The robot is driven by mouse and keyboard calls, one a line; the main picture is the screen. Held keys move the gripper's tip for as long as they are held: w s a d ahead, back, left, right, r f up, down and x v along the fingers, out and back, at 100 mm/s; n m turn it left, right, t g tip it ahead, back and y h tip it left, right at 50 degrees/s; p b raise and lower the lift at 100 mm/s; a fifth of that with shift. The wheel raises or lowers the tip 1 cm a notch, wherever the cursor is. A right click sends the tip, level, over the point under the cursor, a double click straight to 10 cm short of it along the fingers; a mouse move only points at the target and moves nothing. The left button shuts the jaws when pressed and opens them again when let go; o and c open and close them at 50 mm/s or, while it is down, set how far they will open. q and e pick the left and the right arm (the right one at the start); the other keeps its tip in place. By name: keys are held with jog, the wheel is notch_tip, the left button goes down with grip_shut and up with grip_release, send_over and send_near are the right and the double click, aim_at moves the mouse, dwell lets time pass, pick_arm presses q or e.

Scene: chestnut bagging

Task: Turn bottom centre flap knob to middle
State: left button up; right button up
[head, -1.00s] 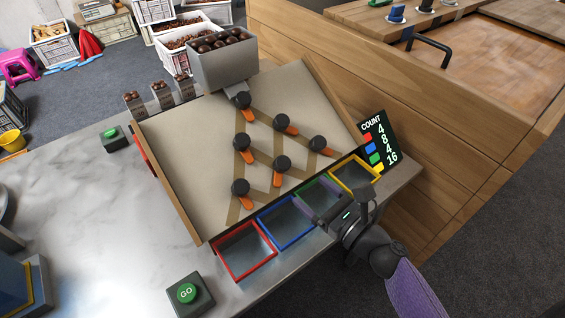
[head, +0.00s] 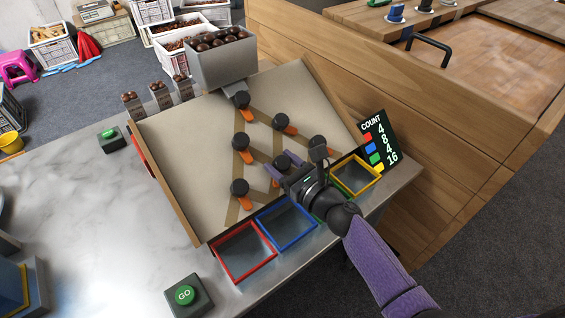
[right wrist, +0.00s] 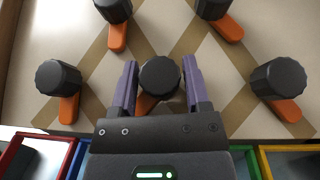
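The bottom centre flap knob (right wrist: 160,76) is black and round, with an orange flap (right wrist: 145,103) that points down and to the left in the right wrist view. My right gripper (right wrist: 160,72) is open, with one purple finger on each side of this knob and little room between. The bottom left knob (head: 239,187) and bottom right knob (head: 318,143) stand to either side on the tilted board (head: 190,150). My left gripper is not in view.
Other black knobs sit higher on the board, including the top knob (head: 241,98). Red (head: 245,278), blue (head: 262,245) and yellow (head: 377,180) bins line the lower edge. A hopper of chestnuts (head: 222,68) stands at the top. A GO button (head: 185,295) sits at front left.

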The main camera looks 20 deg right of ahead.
grip_shut()
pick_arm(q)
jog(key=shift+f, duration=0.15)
pick_arm(e)
jog(key=shift+n, duration=0.3)
jog(key=n+g+y+b, duration=0.1)
jog(key=n+g+y, duration=0.1)
jog(key=n+y, duration=0.1)
jog(key=shift+f+n+b, duration=0.1)
jog(key=shift+n+b, duration=0.2)
jog(key=n+g+y+b, duration=0.1)
jog(key=n+g+y, duration=0.1)
jog(key=shift+d+n, duration=0.1)
jog(key=shift+n, duration=0.3)
jog(key=shift+n+g+y+b, duration=0.6)
jog(key=shift+n+g+b, duration=0.15)
jog(key=shift+n+g, duration=0.35)
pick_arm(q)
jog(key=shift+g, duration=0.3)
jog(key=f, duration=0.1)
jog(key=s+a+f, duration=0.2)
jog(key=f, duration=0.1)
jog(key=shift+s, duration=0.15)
pick_arm(e)
jog(key=shift+n+g, duration=0.5)
jog(key=shift+g, duration=0.1)
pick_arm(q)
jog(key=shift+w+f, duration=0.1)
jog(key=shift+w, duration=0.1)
